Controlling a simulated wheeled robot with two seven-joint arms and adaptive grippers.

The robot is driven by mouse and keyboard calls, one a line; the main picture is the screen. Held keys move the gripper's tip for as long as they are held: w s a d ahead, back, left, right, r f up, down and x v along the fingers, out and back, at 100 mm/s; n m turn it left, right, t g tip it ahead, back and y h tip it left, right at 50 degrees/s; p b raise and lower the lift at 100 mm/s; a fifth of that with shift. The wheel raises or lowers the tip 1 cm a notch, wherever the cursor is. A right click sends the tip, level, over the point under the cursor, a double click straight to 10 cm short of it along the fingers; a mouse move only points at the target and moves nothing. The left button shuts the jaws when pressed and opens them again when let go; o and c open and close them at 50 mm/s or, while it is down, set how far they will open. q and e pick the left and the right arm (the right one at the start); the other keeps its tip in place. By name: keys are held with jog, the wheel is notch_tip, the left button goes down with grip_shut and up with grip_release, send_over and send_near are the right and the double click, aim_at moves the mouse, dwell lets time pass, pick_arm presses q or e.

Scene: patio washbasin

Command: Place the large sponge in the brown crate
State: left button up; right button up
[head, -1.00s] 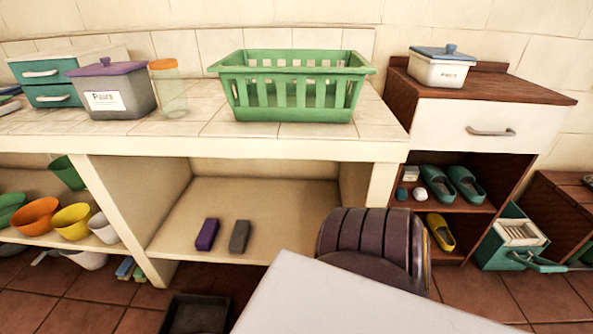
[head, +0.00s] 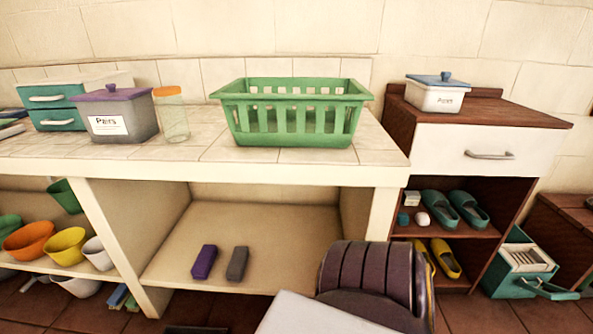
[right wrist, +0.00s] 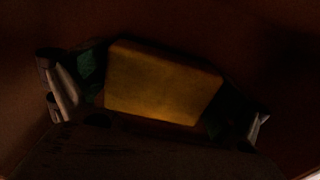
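In the dark right wrist view, a yellowish block (right wrist: 163,82), which looks like the large sponge, lies between the fingers of my right gripper (right wrist: 160,108). No brown crate is clearly recognizable in the head view. My left gripper is not in view.
A green basket (head: 292,138), a grey box with a purple lid (head: 117,120) and a jar (head: 171,117) stand on the tiled counter (head: 240,155). A purple block (head: 204,262) and a grey block (head: 238,264) lie on the shelf below. A brown cabinet (head: 497,195) stands right.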

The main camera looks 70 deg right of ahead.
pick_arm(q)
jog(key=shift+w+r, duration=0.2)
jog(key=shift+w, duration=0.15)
pick_arm(e)
jog(key=shift+r, duration=0.15)
jog(key=shift+r+p, duration=1.1)
jog(key=shift+r, duration=0.6)
jog(key=shift+r+p, duration=0.4)
jog(key=shift+r, duration=0.35)
jog(key=shift+r+p, duration=1.05)
jog(key=shift+r, duration=0.8)
jog(key=shift+r+p, duration=0.35)
jog(key=shift+r, duration=0.35)
jog(key=shift+r+p, duration=0.45)
jog(key=shift+r, duration=0.35)
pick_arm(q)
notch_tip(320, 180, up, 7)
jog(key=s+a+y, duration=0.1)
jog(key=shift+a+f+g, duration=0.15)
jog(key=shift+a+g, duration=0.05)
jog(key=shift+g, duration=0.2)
pick_arm(e)
jog(key=shift+r, duration=0.2)
